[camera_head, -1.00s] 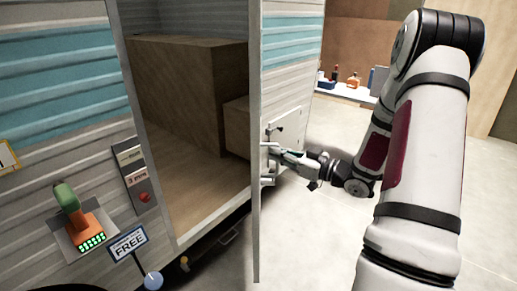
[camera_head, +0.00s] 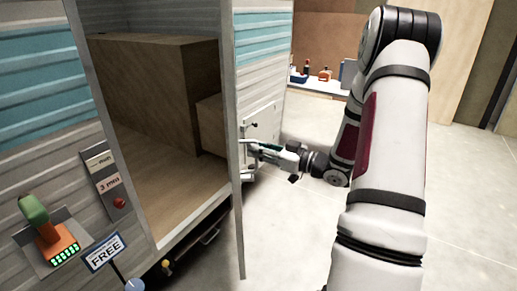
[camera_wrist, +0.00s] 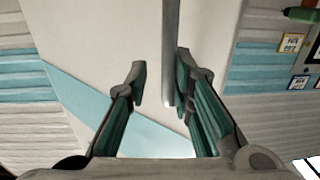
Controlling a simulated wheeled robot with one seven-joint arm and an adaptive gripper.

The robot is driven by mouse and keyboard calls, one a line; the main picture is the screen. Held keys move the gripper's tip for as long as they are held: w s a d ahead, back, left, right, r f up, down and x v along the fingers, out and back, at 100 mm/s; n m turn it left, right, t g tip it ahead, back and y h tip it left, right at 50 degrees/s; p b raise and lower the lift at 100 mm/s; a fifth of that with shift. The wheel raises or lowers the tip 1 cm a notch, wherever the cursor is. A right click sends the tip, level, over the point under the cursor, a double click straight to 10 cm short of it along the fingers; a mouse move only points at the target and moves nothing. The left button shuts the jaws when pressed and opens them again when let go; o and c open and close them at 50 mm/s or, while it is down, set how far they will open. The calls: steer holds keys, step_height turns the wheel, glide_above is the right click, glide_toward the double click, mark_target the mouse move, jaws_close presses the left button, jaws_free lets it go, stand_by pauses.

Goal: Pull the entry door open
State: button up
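The entry door (camera_head: 264,76), white ribbed metal with a light blue band, stands swung out from the doorway, which is open to the camper's inside. My gripper (camera_head: 258,149) is at the door's handle area, on the door's right-hand face. In the wrist view, the two fingers of my gripper (camera_wrist: 160,78) are spread apart. A grey bar (camera_wrist: 172,55), which looks like the door handle, runs between them, close to the right finger. I cannot tell if that finger touches it. The pale door face lies behind the fingers.
Wooden boxes (camera_head: 155,85) stand inside the camper. On the outer wall at left are a button panel (camera_head: 108,185), a green and orange device (camera_head: 47,230) and a FREE sign (camera_head: 104,251). Pale floor (camera_head: 300,220) is clear right of the door. A shelf with bottles (camera_head: 318,85) is behind.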

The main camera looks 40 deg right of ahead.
steer(key=shift+a+r, duration=0.15)
steer(key=shift+r, duration=0.25)
steer(key=v, duration=1.2)
steer(key=shift+f, duration=0.4)
